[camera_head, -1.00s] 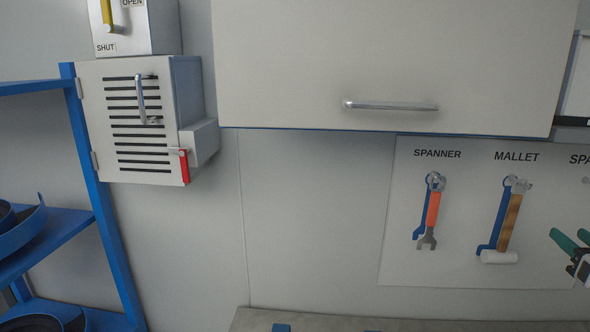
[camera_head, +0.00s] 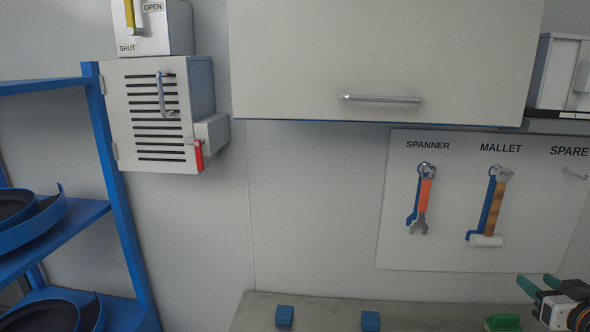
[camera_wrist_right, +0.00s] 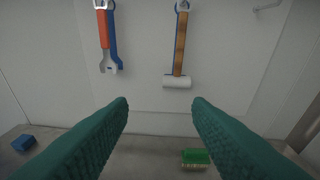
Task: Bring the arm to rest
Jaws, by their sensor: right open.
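My right gripper (camera_head: 540,286) is at the lower right of the head view, in front of the wall and above the worktop. Its two green fingers (camera_wrist_right: 160,104) stand wide apart in the right wrist view, with nothing between them. Beyond the fingers hang the spanner (camera_wrist_right: 105,40) and the mallet (camera_wrist_right: 178,50), both on the tool board; they also show in the head view as the spanner (camera_head: 423,200) and the mallet (camera_head: 490,210). My left gripper is not in view.
The worktop (camera_head: 330,307) carries two blue blocks (camera_head: 284,315) (camera_head: 371,320) and a green brush-like item (camera_head: 503,322). A closed wall cabinet (camera_head: 380,50) hangs above. A vented box (camera_head: 160,115) and blue shelving (camera_head: 60,235) stand at left. The SPARE hook (camera_head: 574,173) is empty.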

